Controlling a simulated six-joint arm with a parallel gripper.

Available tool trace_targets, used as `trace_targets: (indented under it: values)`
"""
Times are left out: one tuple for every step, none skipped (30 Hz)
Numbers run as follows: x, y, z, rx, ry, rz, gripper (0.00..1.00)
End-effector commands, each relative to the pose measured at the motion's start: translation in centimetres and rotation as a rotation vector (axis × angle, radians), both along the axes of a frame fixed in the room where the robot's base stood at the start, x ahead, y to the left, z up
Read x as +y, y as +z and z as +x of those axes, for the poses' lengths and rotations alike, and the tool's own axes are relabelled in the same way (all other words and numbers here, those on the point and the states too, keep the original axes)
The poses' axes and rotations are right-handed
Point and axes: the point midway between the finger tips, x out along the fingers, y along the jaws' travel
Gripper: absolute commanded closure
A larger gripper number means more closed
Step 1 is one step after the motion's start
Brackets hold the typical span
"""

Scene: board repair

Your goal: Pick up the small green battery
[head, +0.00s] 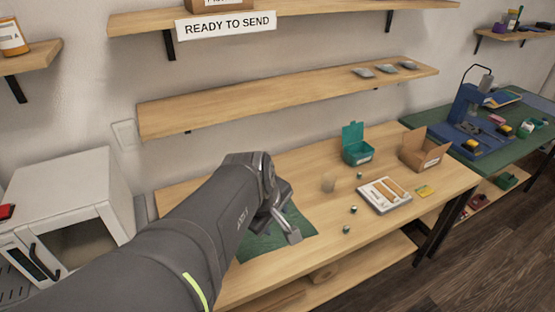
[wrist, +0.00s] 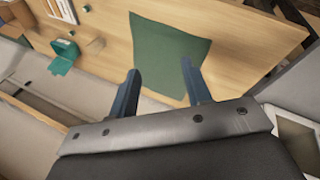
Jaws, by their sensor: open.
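My gripper (head: 289,230) is at the end of my dark arm, above the green mat (head: 258,247) on the wooden table. In the wrist view its two blue fingers (wrist: 161,70) are spread apart with nothing between them, and the mat (wrist: 160,50) lies beyond them. I cannot make out a thing that is surely the small green battery. A few small dark round pieces lie on the table to the right of my gripper: one near the front (head: 346,229), one behind it (head: 353,210) and one farther back (head: 360,175). They are too small to identify.
A wooden shelf (head: 270,98) runs above. A white cabinet (head: 80,180) stands left.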

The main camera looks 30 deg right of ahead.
Motion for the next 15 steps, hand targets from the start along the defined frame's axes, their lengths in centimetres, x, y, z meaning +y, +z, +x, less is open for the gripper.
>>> trace_targets:
  values:
    - [-1.5, -0.3, 0.7, 0.043, 0.057, -0.021, 0.55]
    - [-2.4, -0.5, 1.1, 0.069, 0.099, -0.036, 0.55]
    - [-3.5, -0.7, 1.6, 0.102, 0.154, -0.055, 0.55]
    - [-4.4, -0.9, 2.0, 0.127, 0.197, -0.07, 0.55]
    - [-5.3, -1.2, 2.3, 0.155, 0.238, -0.082, 0.55]
    - [-6.5, -1.5, 2.8, 0.188, 0.295, -0.099, 0.55]
    - [-7.4, -1.8, 3.1, 0.214, 0.338, -0.11, 0.55]
    - [-8.3, -2.2, 3.4, 0.24, 0.381, -0.122, 0.55]
    - [-9.5, -2.6, 3.8, 0.274, 0.438, -0.135, 0.55]
    - [-10.4, -3.1, 4.1, 0.301, 0.482, -0.144, 0.55]
    - [-11.4, -3.5, 4.3, 0.326, 0.525, -0.153, 0.55]
    - [-12.6, -4.1, 4.7, 0.36, 0.584, -0.164, 0.55]
    - [-13.5, -4.6, 4.9, 0.386, 0.629, -0.171, 0.55]
    - [-14.5, -5.1, 5.0, 0.412, 0.673, -0.178, 0.55]
    - [-15.6, -5.9, 5.3, 0.444, 0.731, -0.186, 0.55]
